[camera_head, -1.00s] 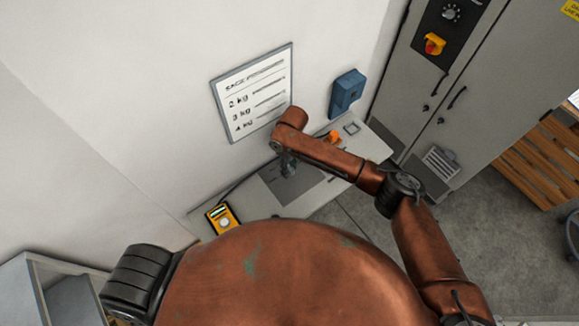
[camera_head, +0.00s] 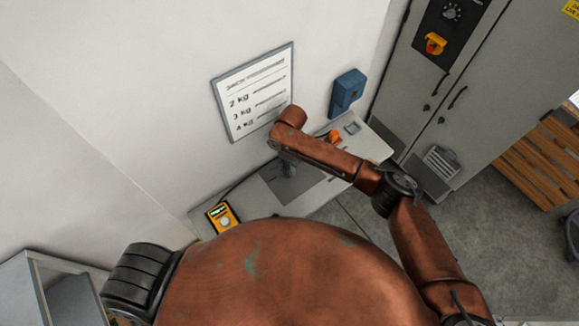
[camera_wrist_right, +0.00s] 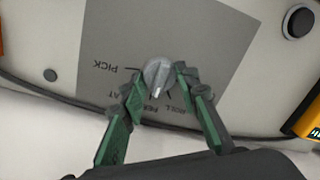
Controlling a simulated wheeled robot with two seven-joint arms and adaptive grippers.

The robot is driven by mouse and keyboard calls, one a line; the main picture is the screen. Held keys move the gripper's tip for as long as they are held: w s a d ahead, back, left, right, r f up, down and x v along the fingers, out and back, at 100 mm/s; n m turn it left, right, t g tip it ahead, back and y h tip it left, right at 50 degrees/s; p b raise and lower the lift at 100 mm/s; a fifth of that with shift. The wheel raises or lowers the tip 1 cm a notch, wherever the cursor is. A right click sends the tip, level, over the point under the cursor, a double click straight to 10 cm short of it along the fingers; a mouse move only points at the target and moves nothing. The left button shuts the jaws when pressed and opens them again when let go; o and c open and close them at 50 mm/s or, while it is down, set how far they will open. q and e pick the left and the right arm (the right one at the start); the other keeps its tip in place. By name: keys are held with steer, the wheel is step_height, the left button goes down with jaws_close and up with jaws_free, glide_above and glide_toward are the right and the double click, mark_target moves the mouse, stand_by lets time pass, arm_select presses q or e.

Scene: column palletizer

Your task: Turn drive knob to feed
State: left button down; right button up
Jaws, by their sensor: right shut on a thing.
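A round grey knob (camera_wrist_right: 159,71) with a pale pointer line sits on a dark grey panel (camera_wrist_right: 205,40) in the right wrist view. The pointer is aimed toward the bottom of that view. Printed labels surround the knob; "PICK" and "ROLL" are readable, others are partly hidden by the fingers. My right gripper (camera_wrist_right: 160,79) has its green-padded fingers on both sides of the knob, shut on it. My left gripper is out of view.
The light bench (camera_head: 270,200) stands against the wall, with a yellow meter (camera_head: 222,217) and an orange part (camera_head: 334,136) on it. A black button (camera_wrist_right: 299,22) is beside the panel. A blue box (camera_head: 347,92) and a sign (camera_head: 253,90) are on the wall; a grey cabinet (camera_head: 475,100) stands right.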

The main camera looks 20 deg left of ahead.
steer(key=o, duration=1.2)
steer(key=shift+c, duration=0.2)
steer(key=shift+r, duration=0.2)
step_height(320, 180, up, 12)
steer(key=shift+w+f, duration=0.2)
steer(key=shift+w, duration=0.25)
steer(key=shift+d+f, duration=0.1)
